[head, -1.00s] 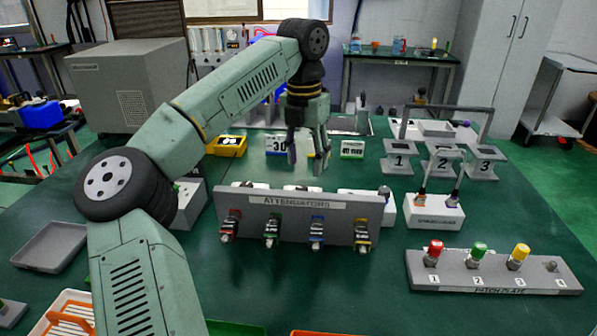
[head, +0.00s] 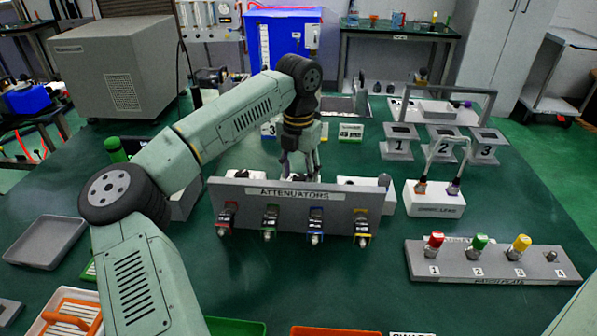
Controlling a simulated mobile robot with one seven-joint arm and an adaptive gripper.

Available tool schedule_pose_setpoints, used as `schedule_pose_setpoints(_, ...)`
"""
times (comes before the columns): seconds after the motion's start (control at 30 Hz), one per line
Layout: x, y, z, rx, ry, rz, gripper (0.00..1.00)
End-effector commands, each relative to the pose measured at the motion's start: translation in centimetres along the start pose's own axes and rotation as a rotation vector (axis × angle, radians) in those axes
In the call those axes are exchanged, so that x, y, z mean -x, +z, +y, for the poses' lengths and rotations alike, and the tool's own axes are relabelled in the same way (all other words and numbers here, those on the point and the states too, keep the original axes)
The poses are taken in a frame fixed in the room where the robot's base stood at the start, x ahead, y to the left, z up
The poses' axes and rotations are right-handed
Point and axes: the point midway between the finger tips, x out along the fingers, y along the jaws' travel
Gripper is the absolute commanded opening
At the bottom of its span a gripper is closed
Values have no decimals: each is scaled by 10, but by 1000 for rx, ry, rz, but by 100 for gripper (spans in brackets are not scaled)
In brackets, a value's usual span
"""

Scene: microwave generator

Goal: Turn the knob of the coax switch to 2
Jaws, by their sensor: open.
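My gripper (head: 302,172) points down just behind the grey attenuators panel (head: 295,208). Its fingers are apart, with their tips close to the panel's top edge and partly hidden. Several pale boxes stand behind the panel, mostly hidden by it; one white box (head: 352,185) shows at the right, near a small grey round part (head: 384,181). I cannot tell which of these is the coax switch, and I can read no knob or its setting. Whether the fingers touch anything is not clear.
The panel carries several coloured connectors along its front. A white box with a looped cable (head: 434,198) stands to its right. The patch plate (head: 490,262) lies at the front right. Numbered stands (head: 398,143) are behind. Green table is clear between them.

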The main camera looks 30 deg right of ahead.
Motion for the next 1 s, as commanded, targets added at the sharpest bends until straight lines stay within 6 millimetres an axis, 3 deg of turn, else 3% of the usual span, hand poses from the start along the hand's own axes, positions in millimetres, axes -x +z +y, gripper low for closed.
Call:
schedule_pose_setpoints(0.37,-5,0,0,1,0,-1,46)
schedule_pose_setpoints(1.0,-5,0,0,0,-1,0,3)
